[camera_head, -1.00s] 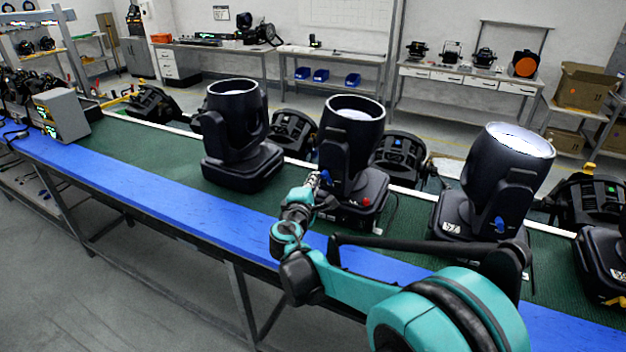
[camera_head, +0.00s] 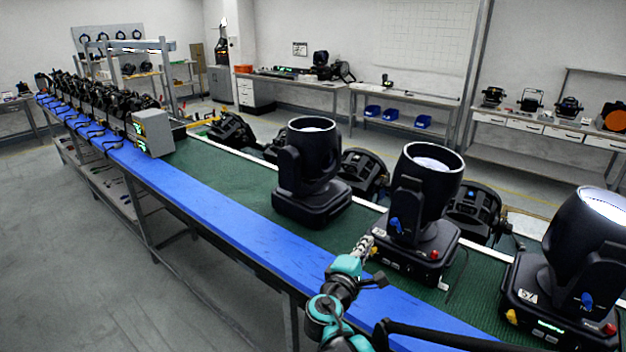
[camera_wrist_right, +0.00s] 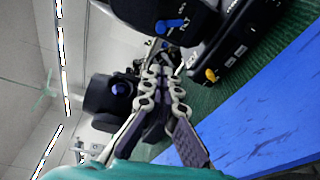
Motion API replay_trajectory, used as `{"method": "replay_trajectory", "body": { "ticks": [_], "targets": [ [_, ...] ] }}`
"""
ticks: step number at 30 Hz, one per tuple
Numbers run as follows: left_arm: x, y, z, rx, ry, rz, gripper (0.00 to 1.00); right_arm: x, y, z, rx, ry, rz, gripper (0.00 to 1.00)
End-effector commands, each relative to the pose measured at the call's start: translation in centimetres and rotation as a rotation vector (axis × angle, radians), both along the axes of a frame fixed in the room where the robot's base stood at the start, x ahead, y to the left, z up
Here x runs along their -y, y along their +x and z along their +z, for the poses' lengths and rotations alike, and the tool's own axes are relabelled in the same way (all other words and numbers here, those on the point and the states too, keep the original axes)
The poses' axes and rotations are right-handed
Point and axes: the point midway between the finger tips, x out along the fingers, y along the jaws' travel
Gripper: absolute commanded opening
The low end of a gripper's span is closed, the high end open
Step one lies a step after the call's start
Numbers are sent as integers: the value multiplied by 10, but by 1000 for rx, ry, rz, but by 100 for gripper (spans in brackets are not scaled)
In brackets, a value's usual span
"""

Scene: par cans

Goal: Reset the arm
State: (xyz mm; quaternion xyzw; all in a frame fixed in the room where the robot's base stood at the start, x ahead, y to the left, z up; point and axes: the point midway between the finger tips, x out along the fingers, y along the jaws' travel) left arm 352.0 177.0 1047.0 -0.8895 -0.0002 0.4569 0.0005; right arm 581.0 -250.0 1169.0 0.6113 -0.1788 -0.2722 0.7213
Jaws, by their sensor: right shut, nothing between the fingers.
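My right arm comes in at the lower middle of the head view. I cannot tell whether the fingertips touch the base. My left gripper is not in view.
Another par can (camera_head: 310,175) stands left of the middle one, and one more (camera_head: 575,265) stands at the right. They stand on the green belt (camera_head: 235,180) behind the blue strip (camera_head: 215,205). A grey box (camera_head: 153,132) is further left. The floor at left is clear.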

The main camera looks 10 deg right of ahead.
Motion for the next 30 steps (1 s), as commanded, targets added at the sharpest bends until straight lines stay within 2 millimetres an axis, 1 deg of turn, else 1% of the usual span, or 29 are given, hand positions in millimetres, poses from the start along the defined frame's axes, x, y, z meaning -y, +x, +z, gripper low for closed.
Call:
{"method": "replay_trajectory", "body": {
  "ticks": [2, 5, 8, 9, 11, 12, 14, 15, 18, 21, 24, 27, 30],
  "targets": [
    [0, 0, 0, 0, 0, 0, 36, 5, -7, -3, -5, 50, -12, 0],
    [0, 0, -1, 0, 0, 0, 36, 16, -29, -17, -20, 205, -44, 0],
    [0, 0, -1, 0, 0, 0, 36, 24, -66, -40, -38, 453, -98, 0],
    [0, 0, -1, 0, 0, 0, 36, 24, -83, -50, -45, 565, -125, 0],
    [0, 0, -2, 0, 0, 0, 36, 20, -109, -67, -53, 735, -165, 0],
    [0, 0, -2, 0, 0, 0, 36, 14, -126, -77, -58, 847, -192, 0],
    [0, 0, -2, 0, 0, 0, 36, 3, -150, -91, -64, 1011, -234, 0],
    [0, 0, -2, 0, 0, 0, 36, -7, -165, -99, -67, 1114, -259, 0],
    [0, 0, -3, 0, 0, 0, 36, -31, -195, -114, -74, 1339, -314, 0],
    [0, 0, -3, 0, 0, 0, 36, -52, -215, -122, -78, 1500, -355, 0],
    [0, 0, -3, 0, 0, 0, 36, -65, -226, -125, -83, 1595, -377, 0],
    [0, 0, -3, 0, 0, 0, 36, -70, -229, -125, -83, 1632, -387, 0],
    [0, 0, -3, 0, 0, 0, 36, -71, -230, -125, -84, 1636, -387, 0]
  ]
}}
